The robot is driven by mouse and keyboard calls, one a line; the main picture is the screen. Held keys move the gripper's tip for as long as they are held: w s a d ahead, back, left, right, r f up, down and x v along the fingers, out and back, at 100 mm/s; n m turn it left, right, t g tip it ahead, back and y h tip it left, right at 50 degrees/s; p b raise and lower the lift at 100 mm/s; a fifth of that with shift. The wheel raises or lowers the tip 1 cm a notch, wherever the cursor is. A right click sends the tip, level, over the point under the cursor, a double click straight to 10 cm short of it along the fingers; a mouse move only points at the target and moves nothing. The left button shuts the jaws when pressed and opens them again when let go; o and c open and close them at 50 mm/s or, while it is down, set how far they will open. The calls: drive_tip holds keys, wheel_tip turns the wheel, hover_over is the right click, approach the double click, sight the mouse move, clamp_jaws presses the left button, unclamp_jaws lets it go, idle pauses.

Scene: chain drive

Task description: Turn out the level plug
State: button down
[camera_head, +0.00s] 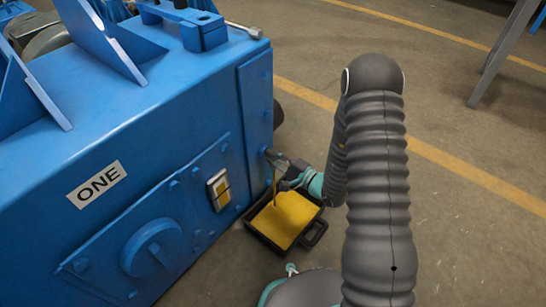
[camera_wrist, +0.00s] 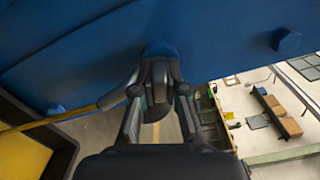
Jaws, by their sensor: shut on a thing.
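The blue gear case (camera_head: 150,130) marked ONE fills the left of the head view. My gripper (camera_head: 274,158) is at the lower right of its end face, its fingertips close against the case. A thin brown-yellow stream (camera_wrist: 75,114) runs from beside the fingers toward the drain tray (camera_wrist: 64,150).
The black tray (camera_head: 258,236) holds yellow oil (camera_head: 284,214) and stands on the floor under my gripper. A sight glass (camera_head: 219,189) and a round cover (camera_head: 150,246) are on the case. A grey stand leg (camera_head: 503,52) is at upper right.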

drive_tip(key=shift+n, duration=0.7)
drive_tip(key=shift+a, duration=0.1)
drive_tip(key=c, duration=1.2)
unclamp_jaws()
drive_tip(key=shift+s+d, duration=0.2)
drive_tip(key=shift+d, duration=0.25)
drive_tip(key=v, duration=1.1)
